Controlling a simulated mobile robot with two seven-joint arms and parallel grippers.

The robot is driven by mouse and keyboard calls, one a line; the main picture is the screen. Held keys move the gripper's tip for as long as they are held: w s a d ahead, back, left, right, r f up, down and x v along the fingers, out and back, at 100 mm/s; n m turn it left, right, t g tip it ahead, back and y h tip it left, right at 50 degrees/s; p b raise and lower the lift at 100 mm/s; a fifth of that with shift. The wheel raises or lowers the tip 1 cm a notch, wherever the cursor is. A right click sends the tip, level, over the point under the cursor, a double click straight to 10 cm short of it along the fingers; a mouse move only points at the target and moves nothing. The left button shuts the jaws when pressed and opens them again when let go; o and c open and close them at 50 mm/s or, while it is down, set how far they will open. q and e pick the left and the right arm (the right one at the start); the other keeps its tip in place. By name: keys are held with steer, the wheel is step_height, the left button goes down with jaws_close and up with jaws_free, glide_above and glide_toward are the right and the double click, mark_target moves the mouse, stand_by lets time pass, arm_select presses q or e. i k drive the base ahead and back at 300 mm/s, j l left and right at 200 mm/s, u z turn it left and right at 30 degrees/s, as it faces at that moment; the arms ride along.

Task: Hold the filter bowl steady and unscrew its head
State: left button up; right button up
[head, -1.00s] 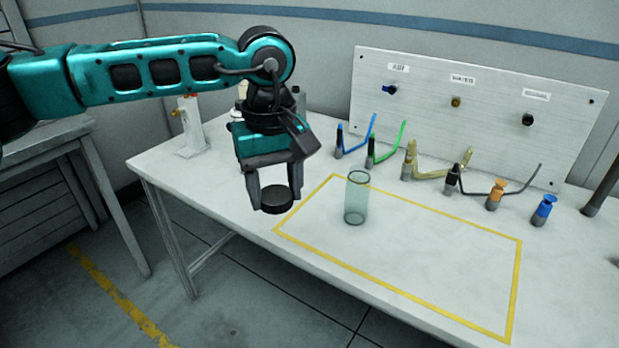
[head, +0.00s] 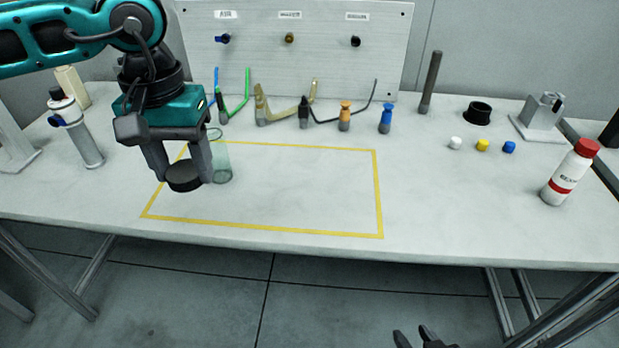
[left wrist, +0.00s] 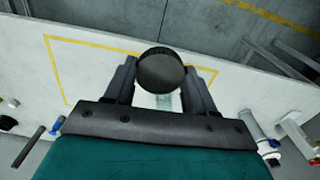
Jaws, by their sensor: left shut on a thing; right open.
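The filter bowl (head: 222,164) is a clear greenish cylinder standing upright and open-topped on the table, near the left end of the yellow outline. It is partly hidden behind a finger of my left gripper (head: 184,174). That gripper points down and is shut on the filter head (head: 183,179), a flat black disc, which also shows in the left wrist view (left wrist: 160,70). The head is off the bowl and appears to be above the table. My right gripper (head: 420,338) shows only its dark fingertips at the bottom edge, below the table front; it is open.
A panel (head: 380,70) with labelled ports stands behind several hoses and fittings (head: 345,117). A filter unit (head: 85,140) is at left. Small caps (head: 482,145), a black ring (head: 477,113) and a red-capped bottle (head: 570,172) are at right. The yellow-outlined area (head: 378,190) is mostly clear.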

mark_target(221, 161)
steer(key=i+j+z, duration=0.1)
steer(key=z, duration=1)
steer(key=j, duration=0.45)
steer(key=i+j, duration=0.1)
steer(key=j, duration=0.35)
